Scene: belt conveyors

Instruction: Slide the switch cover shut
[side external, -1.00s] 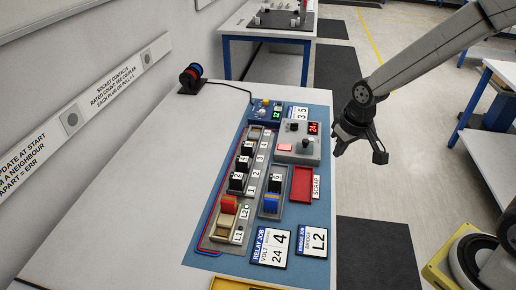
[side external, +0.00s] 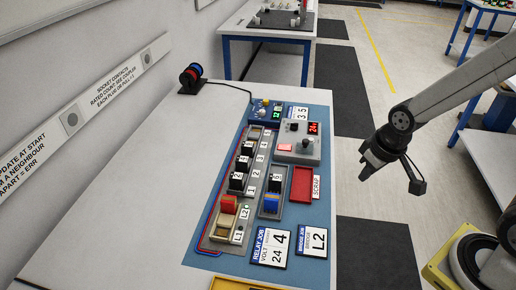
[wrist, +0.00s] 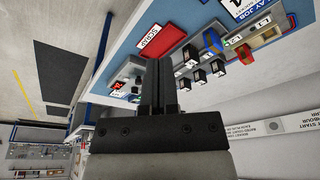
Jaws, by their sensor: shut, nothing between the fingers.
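My gripper (side external: 366,170) is in the air to the right of the bench, off its edge, pointing down. In the wrist view its two fingers (wrist: 158,64) are together with nothing between them. A grey control box (side external: 299,143) with a red lit display and a dark knob sits on the blue mat, to the left of my gripper. A pale red square (side external: 285,148) shows on its lower left. I cannot tell which part is the switch cover. My gripper touches none of these.
A rail of black blocks (side external: 237,182) and a shorter rail (side external: 270,203) stand on the mat (side external: 307,266). A red tray (side external: 302,184) marked scrap lies at the mat's right. Job cards (side external: 272,245) lie in front.

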